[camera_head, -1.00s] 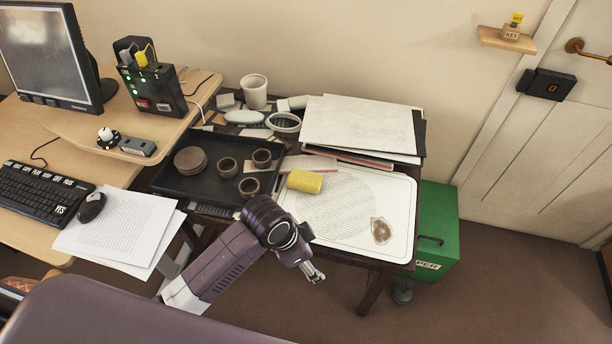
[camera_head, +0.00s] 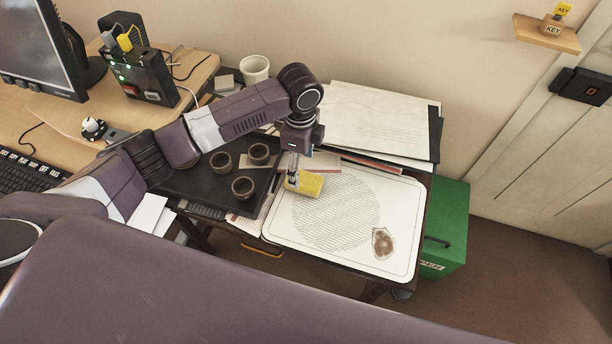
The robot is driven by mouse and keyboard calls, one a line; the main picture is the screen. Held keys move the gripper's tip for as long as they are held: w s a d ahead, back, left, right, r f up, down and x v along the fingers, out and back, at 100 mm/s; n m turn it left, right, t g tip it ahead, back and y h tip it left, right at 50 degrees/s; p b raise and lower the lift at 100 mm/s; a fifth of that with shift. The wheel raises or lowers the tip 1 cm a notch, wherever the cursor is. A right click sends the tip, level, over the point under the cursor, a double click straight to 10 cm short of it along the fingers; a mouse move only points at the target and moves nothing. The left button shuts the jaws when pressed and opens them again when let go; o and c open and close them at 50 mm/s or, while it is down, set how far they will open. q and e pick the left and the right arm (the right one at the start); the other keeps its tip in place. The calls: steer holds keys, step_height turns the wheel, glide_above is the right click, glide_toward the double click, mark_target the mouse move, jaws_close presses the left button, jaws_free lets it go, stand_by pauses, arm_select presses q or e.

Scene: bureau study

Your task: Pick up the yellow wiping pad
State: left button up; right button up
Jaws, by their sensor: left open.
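The yellow wiping pad (camera_head: 309,185) lies on the white board (camera_head: 285,230) near the board's upper left part. My left gripper (camera_head: 292,182) points down at the left end of the pad, with its arm coming in from the left over the dark tray. It is open, and its fingers overlap the pad's left end in the picture. I cannot tell whether they touch it. My right gripper is not in view.
The dark tray (camera_head: 190,193) with small brown cups (camera_head: 243,187) stands left of the board. A stack of papers (camera_head: 372,120) lies behind it. A brown stain (camera_head: 383,242) marks the board's lower right. A green box (camera_head: 447,225) stands on the floor at right.

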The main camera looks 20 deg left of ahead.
mark_target(304, 179)
arm_select(q)
steer(key=f, duration=0.3)
steer(key=shift+s+d+f, duration=0.1)
steer(key=shift+d, duration=0.1)
steer(key=f, duration=0.3)
steer(key=shift+d+f+p, duration=0.2)
steer(key=shift+p, duration=0.2)
steer(key=shift+f, duration=0.15)
steer(key=c, duration=1.2)
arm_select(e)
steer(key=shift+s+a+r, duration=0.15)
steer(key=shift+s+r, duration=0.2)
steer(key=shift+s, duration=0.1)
arm_select(q)
steer(key=shift+r, duration=0.4)
step_height(304, 179, up, 19)
steer(key=shift+r+b, duration=0.15)
steer(key=shift+b, duration=0.25)
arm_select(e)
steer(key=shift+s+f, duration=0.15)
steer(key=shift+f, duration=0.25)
